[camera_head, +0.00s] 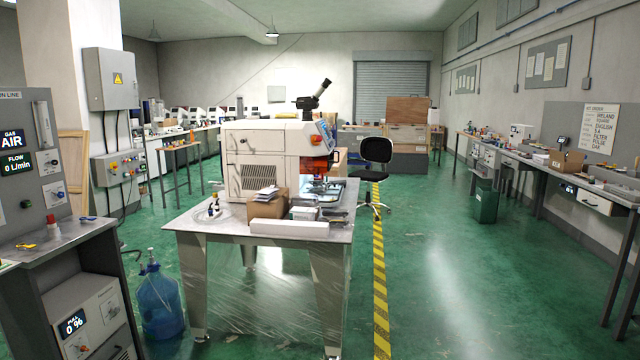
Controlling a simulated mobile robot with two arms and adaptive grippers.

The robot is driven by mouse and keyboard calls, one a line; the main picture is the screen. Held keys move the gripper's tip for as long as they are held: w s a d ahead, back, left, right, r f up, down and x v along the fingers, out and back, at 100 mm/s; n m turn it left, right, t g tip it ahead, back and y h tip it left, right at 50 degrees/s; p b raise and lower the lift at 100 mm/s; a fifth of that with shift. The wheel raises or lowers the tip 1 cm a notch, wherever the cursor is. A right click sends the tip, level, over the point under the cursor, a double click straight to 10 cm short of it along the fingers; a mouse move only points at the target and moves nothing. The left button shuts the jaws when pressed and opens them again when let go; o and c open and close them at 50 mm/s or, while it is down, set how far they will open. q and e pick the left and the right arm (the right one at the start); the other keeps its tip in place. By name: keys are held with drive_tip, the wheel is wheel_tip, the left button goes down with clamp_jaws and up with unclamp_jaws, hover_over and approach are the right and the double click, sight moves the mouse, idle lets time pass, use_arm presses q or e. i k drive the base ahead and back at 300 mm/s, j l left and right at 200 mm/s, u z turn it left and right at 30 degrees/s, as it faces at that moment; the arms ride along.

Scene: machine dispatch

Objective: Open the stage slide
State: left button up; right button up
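A white machine (270,158) with a microscope eyepiece (318,92) on top stands on a metal table (190,222) in the middle of the room. Its work area, at the machine's right side under an orange-red part (317,165), holds small metallic parts (322,190). I cannot make out the stage slide there at this distance. Neither of my grippers shows in the head view.
A cardboard box (266,206) and a white box (289,228) sit at the table's front. A gas panel bench (70,232) and a blue water bottle (160,302) stand left. An office chair (376,152) stands behind. Green floor (450,270) is clear to the right.

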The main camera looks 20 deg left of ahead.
sight(315, 188)
drive_tip(key=i+u, duration=0.1)
drive_tip(key=i, duration=2.5)
drive_tip(key=i+l+u, duration=0.1)
drive_tip(key=i+u, duration=0.3)
drive_tip(key=i+l+u, duration=0.25)
drive_tip(key=i+u, duration=0.15)
drive_tip(key=i+l+u, duration=0.4)
drive_tip(key=i, duration=0.1)
